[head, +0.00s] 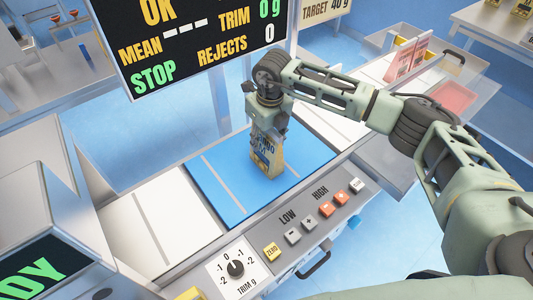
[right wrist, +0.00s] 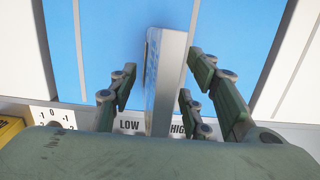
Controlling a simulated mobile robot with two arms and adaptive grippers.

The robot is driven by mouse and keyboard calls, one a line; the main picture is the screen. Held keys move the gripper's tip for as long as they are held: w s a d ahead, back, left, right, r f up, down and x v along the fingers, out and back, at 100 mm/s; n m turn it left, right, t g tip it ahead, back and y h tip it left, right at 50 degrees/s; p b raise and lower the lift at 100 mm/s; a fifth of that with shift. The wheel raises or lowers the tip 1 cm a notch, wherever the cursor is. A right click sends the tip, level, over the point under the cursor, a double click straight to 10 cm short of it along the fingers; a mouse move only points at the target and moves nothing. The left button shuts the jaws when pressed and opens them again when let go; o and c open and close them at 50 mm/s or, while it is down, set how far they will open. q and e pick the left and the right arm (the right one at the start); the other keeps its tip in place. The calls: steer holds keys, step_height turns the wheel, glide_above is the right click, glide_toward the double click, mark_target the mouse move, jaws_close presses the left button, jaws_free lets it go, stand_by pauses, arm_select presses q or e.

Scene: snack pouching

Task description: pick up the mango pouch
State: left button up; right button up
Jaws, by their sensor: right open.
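The mango pouch (head: 265,152) stands upright on the blue pad (head: 222,188) of the machine. Its front is yellowish with dark lettering, partly hidden at the top by my gripper. My right gripper (head: 268,112) is above and around the top of the pouch, pointing down. In the right wrist view the pouch (right wrist: 165,80) shows as a narrow pale edge between the open fingers of my right gripper (right wrist: 160,92), with a gap on each side. My left gripper is not in view.
A control panel with buttons (head: 325,208) and a trim dial (head: 236,268) runs along the front edge. A black display (head: 195,45) stands behind. White plates (head: 160,225) lie left of the blue pad. A reddish bin (head: 455,97) is at the right.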

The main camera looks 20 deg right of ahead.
steer(key=shift+c, duration=0.5)
jaws_close()
steer(key=shift+r, duration=0.1)
steer(key=shift+r+p, duration=0.3)
steer(key=shift+p, duration=0.05)
steer(key=r+b, duration=0.1)
steer(key=r, duration=0.1)
steer(key=d+r+b, duration=0.1)
steer(key=r, duration=0.1)
steer(key=shift+s+d, duration=0.1)
steer(key=shift+s, duration=0.05)
steer(key=s+d+r+b, duration=0.3)
steer(key=d+r, duration=0.3)
steer(key=d, duration=0.3)
steer(key=shift+s+d+r, duration=0.2)
steer(key=shift+s+r, duration=0.15)
steer(key=shift+s, duration=0.55)
